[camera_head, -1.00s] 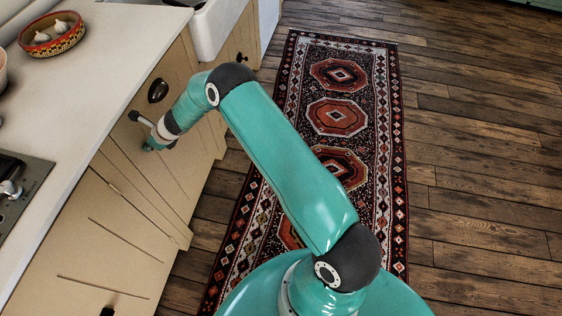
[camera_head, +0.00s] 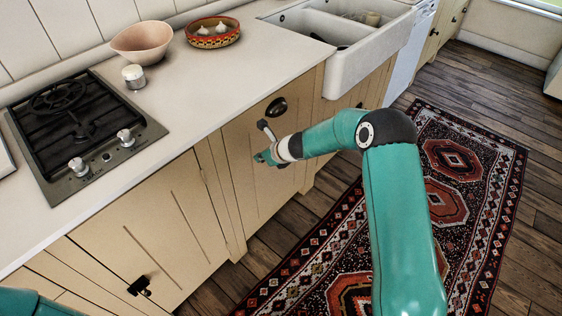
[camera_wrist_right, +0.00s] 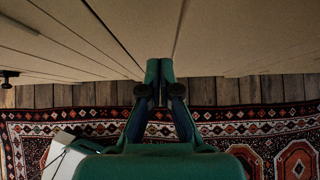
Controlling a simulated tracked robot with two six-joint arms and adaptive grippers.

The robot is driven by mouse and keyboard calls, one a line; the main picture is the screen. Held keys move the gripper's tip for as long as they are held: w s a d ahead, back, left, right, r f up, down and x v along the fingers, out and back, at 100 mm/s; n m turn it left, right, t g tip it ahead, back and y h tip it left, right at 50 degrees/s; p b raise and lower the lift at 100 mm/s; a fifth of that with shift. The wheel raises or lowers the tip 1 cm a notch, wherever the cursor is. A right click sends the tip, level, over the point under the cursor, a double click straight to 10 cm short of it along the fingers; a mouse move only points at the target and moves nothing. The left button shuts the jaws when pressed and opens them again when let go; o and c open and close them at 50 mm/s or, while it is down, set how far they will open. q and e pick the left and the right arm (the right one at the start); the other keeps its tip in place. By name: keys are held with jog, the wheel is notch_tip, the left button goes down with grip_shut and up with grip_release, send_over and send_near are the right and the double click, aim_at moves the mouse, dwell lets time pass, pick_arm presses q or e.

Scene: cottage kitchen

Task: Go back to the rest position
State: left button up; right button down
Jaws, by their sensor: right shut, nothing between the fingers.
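My right arm reaches in from the lower right of the head view, bent at a dark elbow. Its gripper (camera_head: 264,157) hangs in front of the beige cabinet door (camera_head: 255,165), below the dark cup handle (camera_head: 276,108). In the right wrist view my right gripper (camera_wrist_right: 159,66) is shut with its fingertips together and nothing between them. The cabinet front fills the upper part of that view; I cannot tell whether the fingertips touch it. A teal piece of my left arm shows at the lower left corner of the head view; the left gripper is out of view.
The countertop (camera_head: 180,85) holds a gas hob (camera_head: 150,128), a pink bowl (camera_head: 142,42), a small white-lidded jar (camera_head: 134,77) and a patterned bowl of garlic (camera_head: 212,32). A white sink (camera_head: 345,75) stands beyond. A patterned rug (camera_head: 470,245) lies on the wooden floor (camera_head: 500,75).

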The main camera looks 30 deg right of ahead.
jog(key=v, duration=0.7)
jog(key=s+a+f+n+g+p, duration=0.25)
jog(key=s+a+f+n, duration=0.2)
jog(key=s, duration=0.35)
jog(key=s+a+f+n+g+p, duration=0.2)
jog(key=s+a+f+n+g, duration=0.1)
jog(key=s+a+f, duration=0.4)
jog(key=s+a+f+n+g, duration=0.2)
jog(key=s+a+n, duration=0.1)
jog(key=s+n, duration=1.4)
jog(key=n, duration=0.5)
jog(key=shift+s+y, duration=0.3)
jog(key=shift+y, duration=0.1)
jog(key=shift+a+f, duration=0.15)
